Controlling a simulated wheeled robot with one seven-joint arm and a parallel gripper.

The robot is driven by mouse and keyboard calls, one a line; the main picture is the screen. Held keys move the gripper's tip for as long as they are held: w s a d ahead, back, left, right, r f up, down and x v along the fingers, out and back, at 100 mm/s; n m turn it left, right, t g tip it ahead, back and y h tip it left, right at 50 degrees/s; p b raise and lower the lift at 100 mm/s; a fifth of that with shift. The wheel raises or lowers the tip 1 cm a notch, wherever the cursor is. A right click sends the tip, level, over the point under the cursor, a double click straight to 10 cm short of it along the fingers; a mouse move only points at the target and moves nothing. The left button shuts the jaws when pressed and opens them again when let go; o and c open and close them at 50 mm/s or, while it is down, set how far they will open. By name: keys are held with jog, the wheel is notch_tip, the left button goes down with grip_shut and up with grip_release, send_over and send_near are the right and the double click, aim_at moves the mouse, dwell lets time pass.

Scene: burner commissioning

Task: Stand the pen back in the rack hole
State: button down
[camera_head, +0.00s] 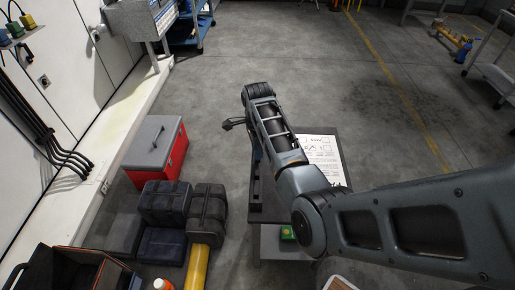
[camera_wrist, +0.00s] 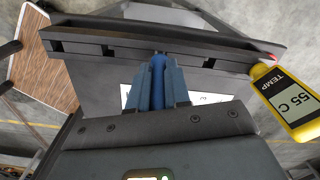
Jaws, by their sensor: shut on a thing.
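My gripper (camera_wrist: 158,82) shows in the wrist view with its blue fingers shut on a narrow, brighter blue piece (camera_wrist: 158,66), which I take to be the pen. Only a short part of it shows between the fingers, and its lower end is hidden. A long dark rack (camera_wrist: 150,62) with square notches lies right behind the fingertips. I cannot tell whether the pen is in a hole or above one. In the head view the dark rack (camera_head: 257,192) shows along the table's left side, and my arm hides the gripper and pen.
A yellow meter (camera_wrist: 291,103) reading TEMP 55 C is at the rack's right end. A printed sheet (camera_head: 322,155) lies on the dark table (camera_head: 270,215). A green block (camera_head: 287,232) sits below. Black cases (camera_head: 166,203) and a red box (camera_head: 156,150) stand left.

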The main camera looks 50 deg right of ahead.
jog(key=shift+f+b, duration=0.45)
jog(key=shift+f, duration=0.3)
jog(key=c, duration=1)
grip_release()
jog(key=shift+r, duration=0.1)
notch_tip(320, 180, up, 8)
jog(key=shift+f, duration=0.1)
